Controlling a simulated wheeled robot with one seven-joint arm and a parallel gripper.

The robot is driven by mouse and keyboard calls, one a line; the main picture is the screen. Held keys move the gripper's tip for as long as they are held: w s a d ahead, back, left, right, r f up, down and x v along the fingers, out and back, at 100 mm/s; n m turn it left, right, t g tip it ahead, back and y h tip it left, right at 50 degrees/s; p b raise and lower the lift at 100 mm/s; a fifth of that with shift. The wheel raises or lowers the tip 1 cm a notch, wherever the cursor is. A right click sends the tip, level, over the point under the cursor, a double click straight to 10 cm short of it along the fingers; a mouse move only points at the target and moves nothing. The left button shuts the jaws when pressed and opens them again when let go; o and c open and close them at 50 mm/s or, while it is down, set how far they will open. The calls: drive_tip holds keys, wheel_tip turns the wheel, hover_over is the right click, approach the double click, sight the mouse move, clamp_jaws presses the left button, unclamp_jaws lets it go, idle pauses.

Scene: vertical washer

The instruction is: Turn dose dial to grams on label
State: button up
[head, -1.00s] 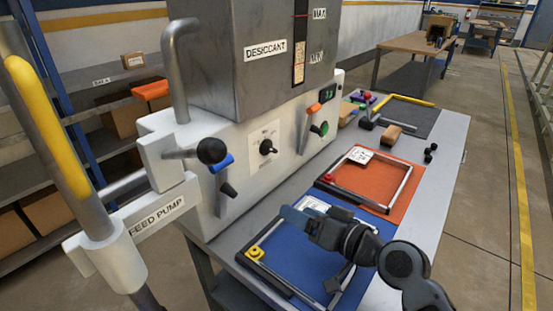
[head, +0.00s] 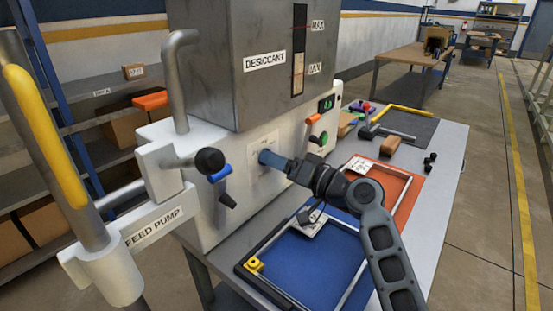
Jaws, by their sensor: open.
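The dose dial, a small black knob on a white plate (head: 254,150) on the machine's front, is hidden behind my gripper. My gripper (head: 265,157) has its blue fingertips at that plate, around or right in front of the knob; I cannot tell which. The jaws are open, though the gap between the fingers does not show. Another white card (head: 359,163) lies in the orange tray (head: 400,192). The print on both is too small to read.
The grey desiccant hopper (head: 265,85) rises above.

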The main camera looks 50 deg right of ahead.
drive_tip(key=shift+w, duration=0.45)
drive_tip(key=shift+c, duration=0.2)
drive_tip(key=c, duration=1)
drive_tip(key=shift+m, duration=0.4)
drive_tip(key=shift+m+p, duration=2.25)
drive_tip(key=shift+m, duration=2.25)
